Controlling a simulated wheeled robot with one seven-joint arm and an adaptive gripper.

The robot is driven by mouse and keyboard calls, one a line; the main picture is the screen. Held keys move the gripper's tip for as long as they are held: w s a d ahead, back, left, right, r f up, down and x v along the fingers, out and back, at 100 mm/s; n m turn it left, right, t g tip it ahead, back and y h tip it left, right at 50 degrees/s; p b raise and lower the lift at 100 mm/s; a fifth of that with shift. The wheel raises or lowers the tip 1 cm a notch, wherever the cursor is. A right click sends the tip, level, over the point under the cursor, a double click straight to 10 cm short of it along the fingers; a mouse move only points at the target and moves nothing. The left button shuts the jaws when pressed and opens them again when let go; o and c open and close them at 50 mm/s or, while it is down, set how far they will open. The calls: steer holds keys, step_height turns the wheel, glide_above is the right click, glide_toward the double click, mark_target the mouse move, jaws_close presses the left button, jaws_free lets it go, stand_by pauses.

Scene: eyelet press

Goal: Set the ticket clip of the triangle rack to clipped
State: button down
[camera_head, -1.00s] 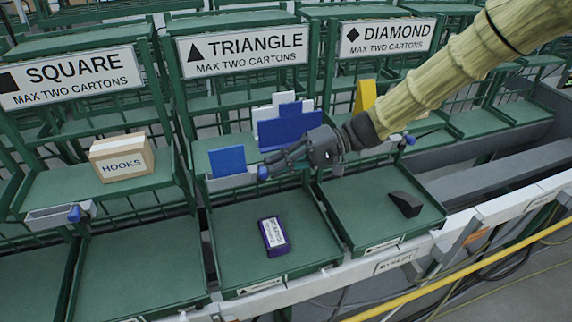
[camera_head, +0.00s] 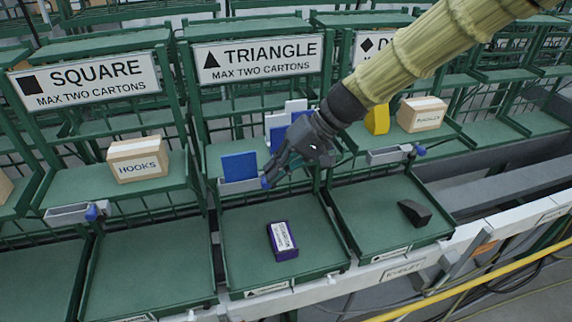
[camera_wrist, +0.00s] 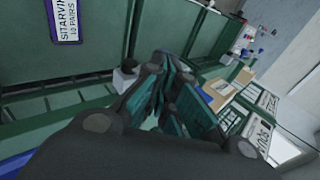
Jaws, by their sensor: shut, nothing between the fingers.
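The triangle rack, under its TRIANGLE sign (camera_head: 258,58), has a grey ticket clip (camera_head: 238,188) on the shelf's front edge. A blue ticket (camera_head: 239,166) stands upright at the clip. A blue knob (camera_head: 265,182) is at the clip's right end. My gripper (camera_head: 272,174) is shut and empty, its fingertips right at the knob and partly covering it. I cannot tell whether they touch it.
A purple carton (camera_head: 282,241) lies on the tray below. Blue and white cards (camera_head: 278,128) stand behind my gripper. A HOOKS box (camera_head: 138,159) sits on the square rack's shelf. A black wedge (camera_head: 414,212) lies on the right tray. The diamond rack's clip (camera_head: 388,156) holds no ticket.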

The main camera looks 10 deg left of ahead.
steer(key=shift+s+a+t+h+p, duration=0.2)
steer(key=shift+a+t+h+p, duration=0.15)
steer(key=shift+h, duration=0.25)
steer(key=shift+s+a+t+h+p, duration=0.15)
steer(key=shift+a+h+p, duration=0.1)
steer(key=shift+h+p, duration=0.3)
steer(key=shift+s+a+f+h, duration=0.1)
steer(key=shift+a+h, duration=0.15)
steer(key=shift+h, duration=0.1)
steer(key=shift+d, duration=0.1)
steer(key=shift+r+p, duration=0.75)
steer(key=shift+r, duration=0.1)
